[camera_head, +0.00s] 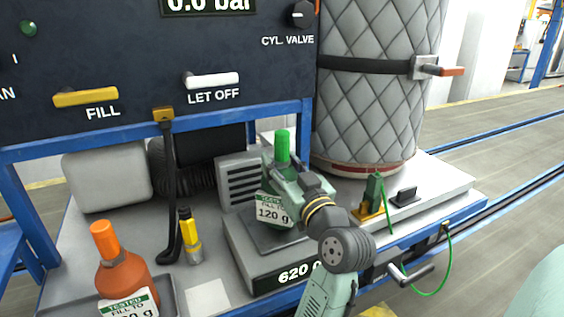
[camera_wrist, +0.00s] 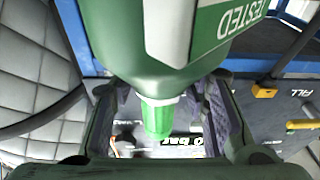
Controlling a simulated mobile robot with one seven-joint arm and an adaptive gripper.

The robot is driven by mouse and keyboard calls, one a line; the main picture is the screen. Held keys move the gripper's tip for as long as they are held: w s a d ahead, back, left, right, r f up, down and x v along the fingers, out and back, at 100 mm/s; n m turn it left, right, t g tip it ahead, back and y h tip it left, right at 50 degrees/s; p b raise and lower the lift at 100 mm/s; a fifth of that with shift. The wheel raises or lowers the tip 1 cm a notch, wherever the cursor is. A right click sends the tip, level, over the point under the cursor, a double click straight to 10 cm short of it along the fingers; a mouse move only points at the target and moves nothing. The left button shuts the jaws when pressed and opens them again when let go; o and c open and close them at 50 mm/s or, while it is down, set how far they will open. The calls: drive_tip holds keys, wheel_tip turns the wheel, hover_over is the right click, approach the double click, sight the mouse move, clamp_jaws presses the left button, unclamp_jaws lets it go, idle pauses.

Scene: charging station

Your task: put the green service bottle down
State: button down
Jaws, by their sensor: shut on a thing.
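The green service bottle (camera_head: 282,150) stands upright with a bright green cap and a white label reading 120 g. My gripper (camera_head: 290,185) is shut on it and covers part of its body. The bottle is over the plate of the scale (camera_head: 258,237), whose display reads 620 and is partly hidden by my arm. I cannot tell whether its base touches the plate. In the wrist view the bottle (camera_wrist: 160,65) fills the top middle, between the fingers of my gripper (camera_wrist: 162,105).
An orange bottle (camera_head: 122,270) stands in a tray at the front left. A yellow torch-like item (camera_head: 190,237) and a black hose (camera_head: 170,200) are left of the scale. A quilted cylinder (camera_head: 368,90) stands behind right. A small green and brass fitting (camera_head: 372,197) sits to the right.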

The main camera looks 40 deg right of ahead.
drive_tip(key=shift+f, duration=0.1)
drive_tip(key=c, duration=0.9)
unclamp_jaws()
drive_tip(key=shift+c, duration=0.2)
drive_tip(key=shift+r, duration=0.25)
drive_tip(key=b+v, duration=0.3)
drive_tip(key=v, duration=0.9)
drive_tip(key=shift+s+f, duration=0.1)
